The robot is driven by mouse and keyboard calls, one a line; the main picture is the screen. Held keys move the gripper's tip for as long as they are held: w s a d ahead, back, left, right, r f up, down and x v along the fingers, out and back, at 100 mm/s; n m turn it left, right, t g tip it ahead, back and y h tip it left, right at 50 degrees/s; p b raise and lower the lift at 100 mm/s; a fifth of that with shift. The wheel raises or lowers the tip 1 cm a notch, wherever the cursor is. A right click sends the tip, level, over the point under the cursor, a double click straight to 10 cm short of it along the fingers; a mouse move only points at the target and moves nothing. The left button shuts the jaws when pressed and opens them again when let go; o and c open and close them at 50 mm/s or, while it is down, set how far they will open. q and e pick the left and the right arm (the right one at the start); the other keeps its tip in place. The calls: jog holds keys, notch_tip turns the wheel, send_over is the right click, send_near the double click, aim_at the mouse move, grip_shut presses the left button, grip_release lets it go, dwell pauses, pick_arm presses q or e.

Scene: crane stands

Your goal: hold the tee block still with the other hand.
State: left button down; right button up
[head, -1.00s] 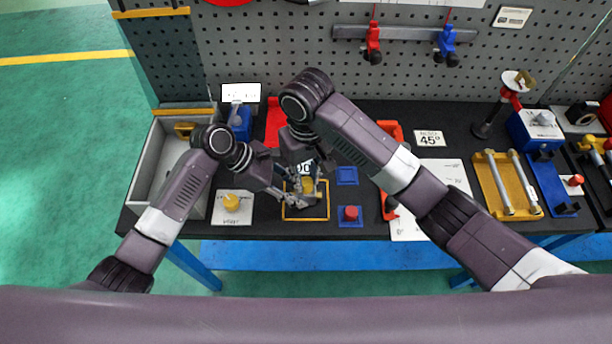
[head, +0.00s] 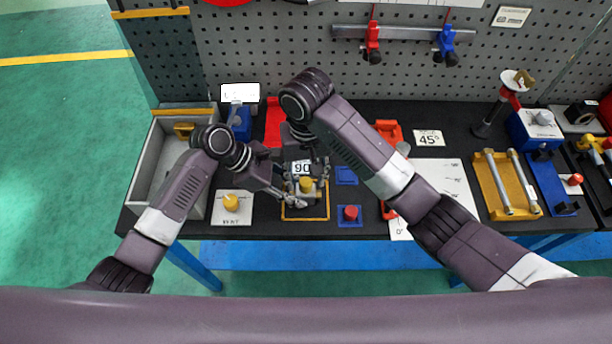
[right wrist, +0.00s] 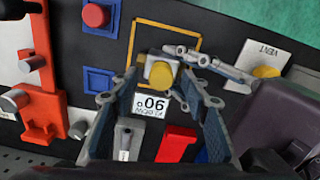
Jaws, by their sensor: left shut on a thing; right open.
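The tee block (head: 305,187) is a small grey block with a yellow round cap, inside a yellow outlined square on the black bench top. In the right wrist view the cap (right wrist: 161,75) shows clearly and the grey body only partly. My left gripper (head: 291,190) comes in from the left and is shut on the block. Its fingers (right wrist: 185,55) reach the block from the right in the right wrist view. My right gripper (head: 309,172) is open over the block, and its fingers (right wrist: 150,97) stand apart with the cap just beyond their tips.
A 90° card (head: 302,167) stands behind the block. A red button on a blue plate (head: 350,214) and an empty blue square (head: 346,175) are to the right. A yellow knob on a VENT plate (head: 231,203) is left. A grey tray (head: 160,165) sits at the left end.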

pick_arm(q)
jog(key=shift+w+r, duration=0.25)
jog(key=shift+r, duration=0.1)
pick_arm(e)
jog(key=shift+d+f, duration=0.3)
jog(key=shift+d, duration=0.05)
pick_arm(q)
jog(key=shift+s+f, duration=0.15)
jog(key=shift+f, duration=0.05)
pick_arm(e)
jog(key=shift+w+a+r, duration=0.1)
jog(key=shift+a+r, duration=0.1)
jog(key=shift+r, duration=1.7)
jog(key=shift+a+r, duration=0.1)
jog(key=shift+r, duration=0.7)
jog(key=shift+r, duration=0.2)
notch_tip(320, 180, up, 8)
jog(key=shift+f, duration=0.2)
pick_arm(q)
jog(key=c, duration=1.4)
grip_release()
jog(key=shift+s+f, duration=0.1)
